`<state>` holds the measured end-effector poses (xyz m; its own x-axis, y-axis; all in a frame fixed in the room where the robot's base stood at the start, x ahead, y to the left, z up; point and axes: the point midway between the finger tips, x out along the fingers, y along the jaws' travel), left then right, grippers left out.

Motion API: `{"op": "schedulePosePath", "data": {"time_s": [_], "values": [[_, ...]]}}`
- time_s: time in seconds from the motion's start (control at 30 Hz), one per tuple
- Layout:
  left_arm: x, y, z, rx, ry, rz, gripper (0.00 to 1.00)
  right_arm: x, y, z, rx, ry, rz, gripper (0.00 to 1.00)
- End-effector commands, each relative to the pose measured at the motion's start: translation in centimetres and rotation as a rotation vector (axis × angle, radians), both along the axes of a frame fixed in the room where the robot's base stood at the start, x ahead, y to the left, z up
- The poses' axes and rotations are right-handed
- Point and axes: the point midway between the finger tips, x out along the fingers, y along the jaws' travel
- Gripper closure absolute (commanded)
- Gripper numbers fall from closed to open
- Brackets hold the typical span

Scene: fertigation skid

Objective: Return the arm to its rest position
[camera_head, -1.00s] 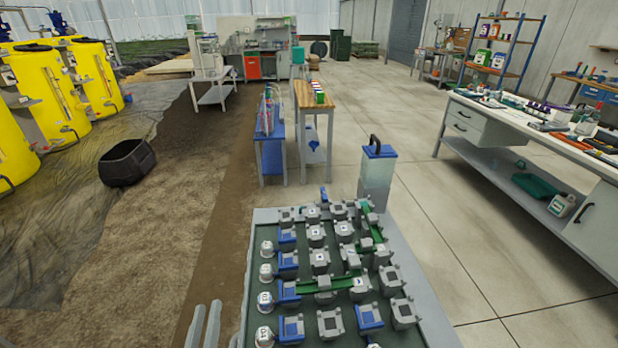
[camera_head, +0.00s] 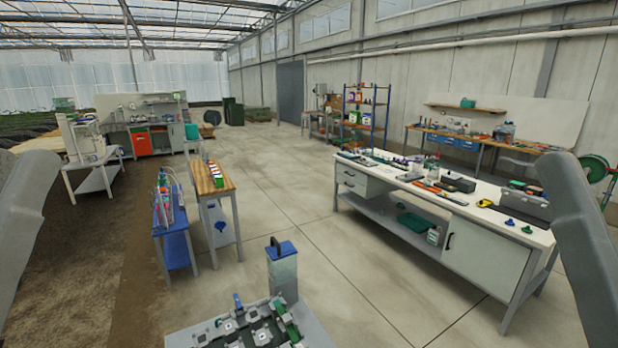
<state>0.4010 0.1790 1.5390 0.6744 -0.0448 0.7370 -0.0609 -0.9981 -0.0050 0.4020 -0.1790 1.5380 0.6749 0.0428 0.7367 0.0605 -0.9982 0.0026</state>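Grey arm links of mine show at the left and right edges of the head view, raised and close to the camera. Neither gripper shows; both are outside the frame. The fertigation skid panel (camera_head: 182,338) is at the bottom middle, with only its far end in view. Grey and blue valve blocks and a green strip sit on it. Neither visible arm part touches the skid.
A long white workbench (camera_head: 480,215) with tools is on the right. The concrete floor (camera_head: 290,190) between is clear.

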Motion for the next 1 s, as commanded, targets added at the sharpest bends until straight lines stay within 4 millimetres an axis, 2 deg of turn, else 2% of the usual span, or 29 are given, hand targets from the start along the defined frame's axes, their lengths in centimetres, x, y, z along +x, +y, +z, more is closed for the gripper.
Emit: {"op": "schedulePosePath", "data": {"time_s": [0.03, 0.4, 0.5, 0.6, 0.67, 1.0], "values": [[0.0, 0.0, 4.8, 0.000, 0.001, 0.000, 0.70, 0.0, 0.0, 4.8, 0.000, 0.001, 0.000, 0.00], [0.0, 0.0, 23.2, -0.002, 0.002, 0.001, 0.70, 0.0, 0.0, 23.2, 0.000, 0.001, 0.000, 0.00], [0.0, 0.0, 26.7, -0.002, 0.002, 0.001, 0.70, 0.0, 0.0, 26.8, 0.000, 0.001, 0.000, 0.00], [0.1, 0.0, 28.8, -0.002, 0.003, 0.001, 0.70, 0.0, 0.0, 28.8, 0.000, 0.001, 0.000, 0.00], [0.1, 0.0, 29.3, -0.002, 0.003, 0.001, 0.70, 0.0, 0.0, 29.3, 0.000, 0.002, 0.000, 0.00], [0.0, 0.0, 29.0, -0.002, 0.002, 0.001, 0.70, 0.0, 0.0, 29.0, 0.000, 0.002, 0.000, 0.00]]}}
